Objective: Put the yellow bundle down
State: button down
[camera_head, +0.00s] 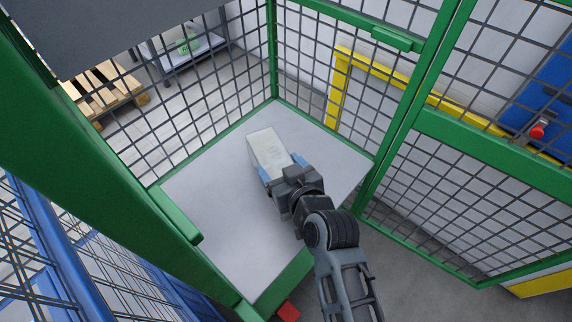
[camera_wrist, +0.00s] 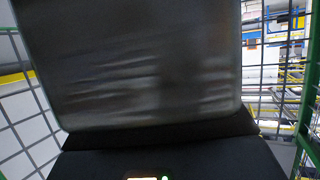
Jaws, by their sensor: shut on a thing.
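A pale, off-white bundle (camera_head: 267,149) is in my gripper (camera_head: 282,169), above or on the light grey floor panel (camera_head: 215,225) of a green mesh cage. No clear yellow shows on it. The gripper's blue fingers grip the bundle's near end from both sides. In the wrist view the wrapped bundle (camera_wrist: 140,65) fills the upper middle, dark and creased, close to the camera. I cannot tell whether its underside touches the panel.
Green-framed mesh walls (camera_head: 330,65) rise behind and on the right. A green post and rail (camera_head: 90,150) stand on the left. The panel is bare left of and in front of the bundle. Outside are a wooden pallet (camera_head: 105,92) and a yellow frame (camera_head: 340,85).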

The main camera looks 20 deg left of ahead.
jog(key=shift+f, duration=1.45)
jog(key=shift+f+b, duration=0.1)
jog(key=shift+b, duration=0.2)
grip_release()
jog(key=shift+f, duration=0.15)
jog(key=shift+s+d, duration=0.15)
jog(key=shift+d, duration=0.05)
jog(key=p+v, duration=0.1)
jog(key=v, duration=1)
jog(key=shift+s+d+r, duration=0.15)
jog(key=shift+d+r, duration=0.05)
jog(key=shift+r, duration=0.2)
